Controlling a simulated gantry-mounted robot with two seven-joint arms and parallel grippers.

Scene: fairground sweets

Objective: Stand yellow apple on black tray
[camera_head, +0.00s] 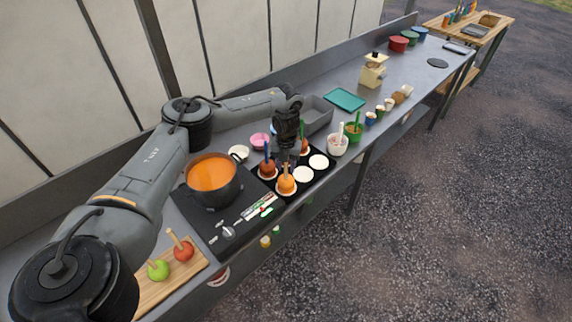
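A yellow-orange coated apple (286,186) with a stick stands upright on a white round at the near side of the black tray (284,201). A red-brown apple with a blue stick (267,170) stands on the tray to its left, and another apple with a green stick (304,148) stands at the back. My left gripper (289,158) points down over the tray, just above and behind the yellow apple. Its fingers are dark and small here, so I cannot tell whether they touch the stick. My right gripper is not in view.
An orange-filled pot (211,182) stands on a dark hob left of the tray. A wooden board (158,288) holds a green apple (158,270) and a red apple (183,251). White rounds (303,174) on the tray's right are bare. Cups with sticks (338,146) stand farther right.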

